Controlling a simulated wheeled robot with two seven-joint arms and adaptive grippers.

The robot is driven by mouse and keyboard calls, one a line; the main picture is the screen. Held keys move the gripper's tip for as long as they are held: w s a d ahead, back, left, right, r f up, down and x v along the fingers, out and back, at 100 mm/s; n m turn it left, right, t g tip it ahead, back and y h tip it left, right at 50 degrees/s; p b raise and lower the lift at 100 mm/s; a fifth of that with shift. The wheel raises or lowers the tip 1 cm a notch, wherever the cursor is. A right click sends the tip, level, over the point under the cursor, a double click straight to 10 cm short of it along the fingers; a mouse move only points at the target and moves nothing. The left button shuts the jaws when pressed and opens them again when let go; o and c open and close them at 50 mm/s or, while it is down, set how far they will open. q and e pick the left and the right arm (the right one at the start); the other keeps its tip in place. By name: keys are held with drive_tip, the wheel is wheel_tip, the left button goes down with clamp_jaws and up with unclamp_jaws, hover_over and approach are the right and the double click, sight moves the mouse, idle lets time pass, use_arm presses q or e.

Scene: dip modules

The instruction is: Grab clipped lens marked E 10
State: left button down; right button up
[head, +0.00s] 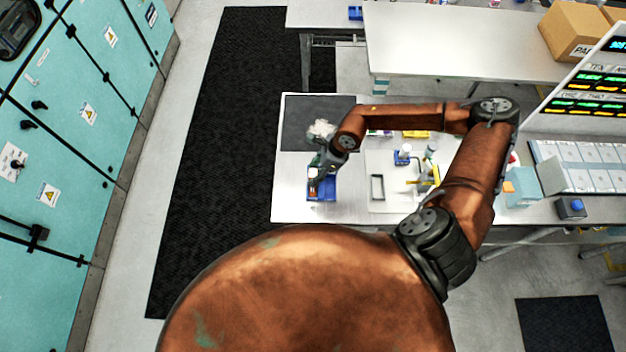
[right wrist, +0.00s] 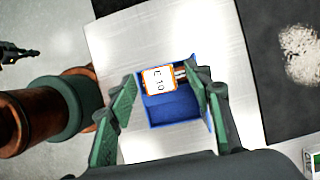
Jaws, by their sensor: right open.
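The clipped lens marked E 10 (right wrist: 158,80) shows in the right wrist view as a white label with an orange edge. It sits in the far part of a small blue tray (right wrist: 205,126), with a dark and metallic part at its right side. My right gripper (right wrist: 161,78) is open, its green fingers on either side of the lens and tray. I cannot tell how far above the lens the fingertips are. In the head view my right gripper (head: 318,168) is over the blue tray (head: 327,194) at the table's left end.
The white table (head: 292,208) carries a dark mat (head: 300,135) with a whitish clump behind the tray. To the right are a small dark frame (head: 377,188), blue and yellow items, and a light-blue box (head: 522,194). Bare tabletop surrounds the tray.

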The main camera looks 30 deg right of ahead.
drive_tip(key=shift+w+a+f, duration=0.15)
drive_tip(key=shift+a+f, duration=0.05)
drive_tip(key=shift+f, duration=0.4)
drive_tip(key=shift+c, duration=0.5)
clamp_jaws()
